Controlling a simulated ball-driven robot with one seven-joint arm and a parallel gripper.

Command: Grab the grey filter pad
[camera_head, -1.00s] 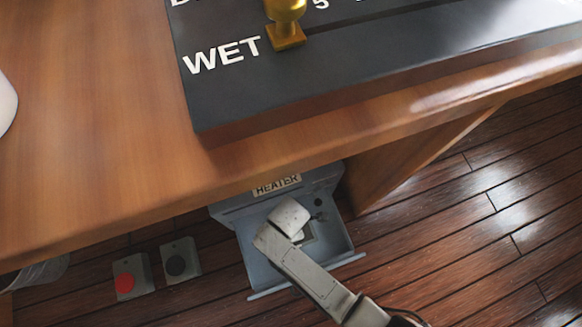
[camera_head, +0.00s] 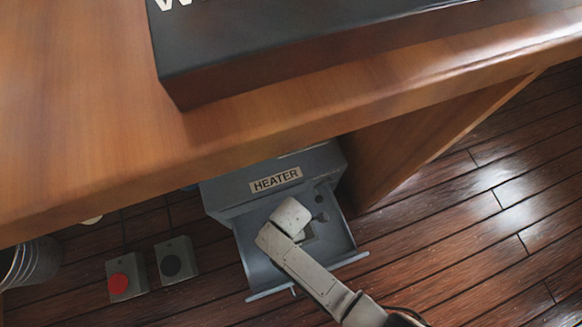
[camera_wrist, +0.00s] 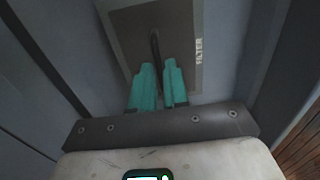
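The grey filter pad (camera_wrist: 183,36) shows in the wrist view as a flat dark grey panel inside a pale border marked FILTER. A thin dark upright ridge (camera_wrist: 155,45) stands in its middle. My gripper (camera_wrist: 159,70) has teal fingers that reach over the pad, with a narrow gap between them. The lower end of the ridge runs to this gap; I cannot tell whether the fingers touch it. In the head view the pad is mostly hidden under my wrist, inside the blue-grey tray (camera_head: 258,262) of the heater (camera_head: 225,190).
The wooden desk (camera_head: 90,130) overhangs the heater, and its side panel (camera_head: 420,135) stands to the right. Two button boxes, one red (camera_head: 118,284) and one black (camera_head: 172,265), sit on the floor at left. The plank floor (camera_head: 460,240) at right is clear.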

